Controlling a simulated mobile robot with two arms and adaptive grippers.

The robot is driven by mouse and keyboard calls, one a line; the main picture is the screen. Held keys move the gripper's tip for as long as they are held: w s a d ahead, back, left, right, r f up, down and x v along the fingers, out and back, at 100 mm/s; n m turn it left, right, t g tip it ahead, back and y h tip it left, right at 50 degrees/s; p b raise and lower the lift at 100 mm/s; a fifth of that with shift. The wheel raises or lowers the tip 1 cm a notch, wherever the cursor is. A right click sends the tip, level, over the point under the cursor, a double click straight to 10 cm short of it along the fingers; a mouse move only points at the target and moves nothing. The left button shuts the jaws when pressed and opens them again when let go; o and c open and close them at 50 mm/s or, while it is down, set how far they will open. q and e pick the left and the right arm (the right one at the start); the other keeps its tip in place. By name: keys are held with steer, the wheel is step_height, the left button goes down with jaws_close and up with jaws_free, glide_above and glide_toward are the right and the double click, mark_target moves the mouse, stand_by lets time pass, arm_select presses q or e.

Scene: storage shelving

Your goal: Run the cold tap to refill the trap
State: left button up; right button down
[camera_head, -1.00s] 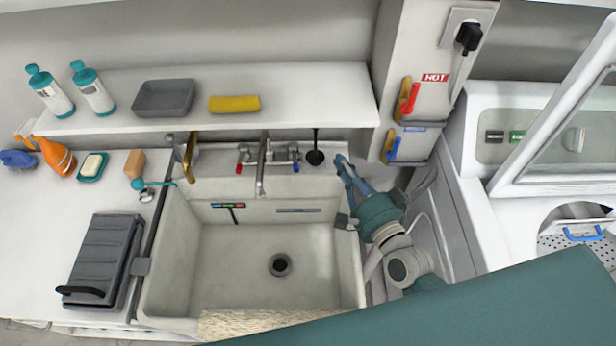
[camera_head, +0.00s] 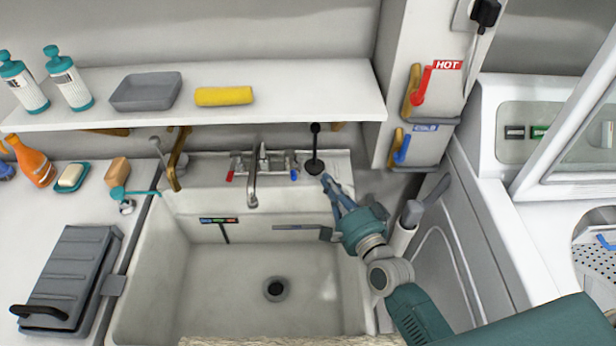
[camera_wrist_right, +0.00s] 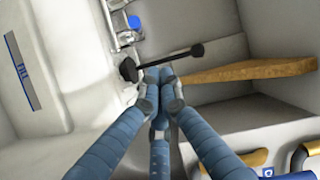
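The sink (camera_head: 140,292) has a chrome tap (camera_head: 252,187) at its back. Its left handle is red-tipped (camera_head: 229,176). Its right handle is blue-tipped (camera_head: 294,175), and this blue end also shows in the right wrist view (camera_wrist_right: 134,22). The round drain (camera_head: 275,289) in the basin floor is uncovered. My right gripper (camera_head: 327,182) is over the back right corner of the sink, right of the blue tip and apart from it. In the right wrist view its fingertips (camera_wrist_right: 159,74) meet, with nothing seen between them. My left gripper is not in view.
A black rod with a knob and round base (camera_head: 315,150) stands close to my right fingertips, right of the tap. Wall levers labelled hot (camera_head: 421,88) and cold (camera_head: 402,149) are at right. A shelf (camera_head: 300,88) overhangs the back of the sink. The basin is empty.

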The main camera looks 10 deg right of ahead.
mark_target(292, 165)
steer(key=w+a+f+p, duration=0.1)
steer(key=w+a, duration=0.3)
steer(key=shift+a, duration=0.3)
steer(key=shift+a, duration=0.1)
steer(key=shift+s+a, duration=0.1)
steer(key=shift+a, duration=0.95)
